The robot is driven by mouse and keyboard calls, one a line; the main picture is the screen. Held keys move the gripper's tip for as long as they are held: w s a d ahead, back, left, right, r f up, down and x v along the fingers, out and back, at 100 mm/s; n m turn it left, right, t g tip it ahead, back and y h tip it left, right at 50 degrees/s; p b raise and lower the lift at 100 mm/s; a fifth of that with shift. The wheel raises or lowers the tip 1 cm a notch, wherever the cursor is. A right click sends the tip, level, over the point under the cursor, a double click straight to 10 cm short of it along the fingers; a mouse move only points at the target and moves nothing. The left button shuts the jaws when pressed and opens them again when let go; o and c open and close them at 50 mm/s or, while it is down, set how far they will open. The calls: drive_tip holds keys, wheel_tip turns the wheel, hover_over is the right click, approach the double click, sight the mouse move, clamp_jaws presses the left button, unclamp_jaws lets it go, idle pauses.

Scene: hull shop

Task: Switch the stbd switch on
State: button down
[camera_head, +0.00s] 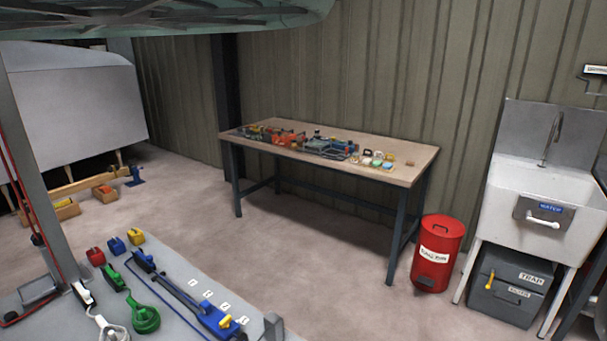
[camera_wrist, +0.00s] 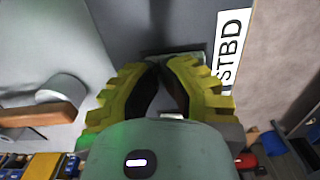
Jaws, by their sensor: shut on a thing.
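A white label reading STBD (camera_wrist: 230,65) is on a grey panel (camera_wrist: 120,25) in the wrist view, right of my fingers. My gripper (camera_wrist: 161,66) has yellow ribbed fingers with dark pads. The fingertips are drawn together at the panel, just left of the label, and are shut on the stbd switch. The switch is almost wholly hidden by the fingers, so I cannot tell its position. The head view shows neither my gripper nor the switch.
In the wrist view, a grey round part with an orange-brown bar (camera_wrist: 45,114) lies left of my gripper. The head view shows a workbench (camera_head: 410,172) with tools, a red bin (camera_head: 437,270), a sink (camera_head: 500,225) and open floor (camera_head: 300,250).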

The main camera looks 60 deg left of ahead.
drive_tip(key=shift+r+p, duration=1.75)
drive_tip(key=shift+r, duration=1.75)
